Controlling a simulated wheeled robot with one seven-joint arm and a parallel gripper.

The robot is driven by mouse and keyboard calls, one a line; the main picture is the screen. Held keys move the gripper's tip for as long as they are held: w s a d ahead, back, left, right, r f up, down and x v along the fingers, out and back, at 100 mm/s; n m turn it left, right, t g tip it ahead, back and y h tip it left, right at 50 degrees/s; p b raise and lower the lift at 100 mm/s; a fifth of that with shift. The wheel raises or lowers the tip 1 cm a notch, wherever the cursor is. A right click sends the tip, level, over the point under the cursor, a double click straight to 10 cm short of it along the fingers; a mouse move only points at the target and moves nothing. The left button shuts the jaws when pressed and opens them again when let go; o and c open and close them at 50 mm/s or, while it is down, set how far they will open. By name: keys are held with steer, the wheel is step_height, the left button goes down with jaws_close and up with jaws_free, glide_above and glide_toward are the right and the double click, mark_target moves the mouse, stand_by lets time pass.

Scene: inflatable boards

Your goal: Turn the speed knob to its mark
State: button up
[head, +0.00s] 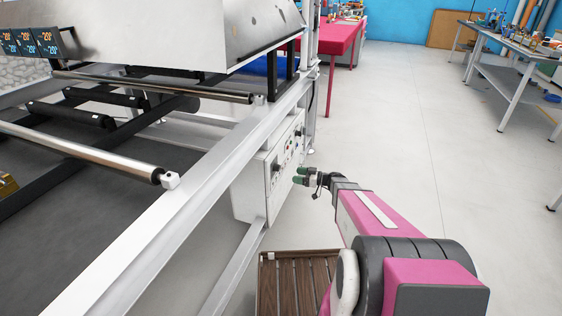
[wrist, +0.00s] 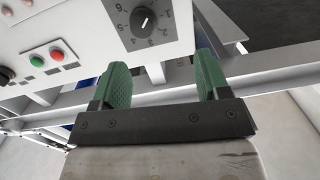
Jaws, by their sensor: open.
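The speed knob (wrist: 143,19) is a black round knob with a short white pointer line, on a dark grey dial plate numbered around it. It is at the top of the wrist view, and I cannot tell for certain which number the pointer meets. No separate target mark is clear. My gripper (wrist: 164,72) has two green fingers, spread apart with nothing between them. The knob lies beyond the fingertips, slightly left of their middle, and is not touched. In the head view my gripper (head: 303,175) is close to the front of the white control box (head: 250,188).
The panel also carries a green button (wrist: 37,61), a red button (wrist: 56,54) and a black knob (wrist: 5,75). A metal frame rail (head: 205,185) runs above the box. A slatted wooden pallet (head: 292,285) lies below. Floor to the right is clear.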

mark_target(277, 168)
steer(key=shift+t, duration=0.5)
steer(key=x, duration=0.3)
steer(key=w+x, duration=0.1)
steer(key=x, duration=0.3)
steer(key=w+d+x, duration=0.1)
steer(key=x, duration=0.3)
steer(key=c, duration=0.9)
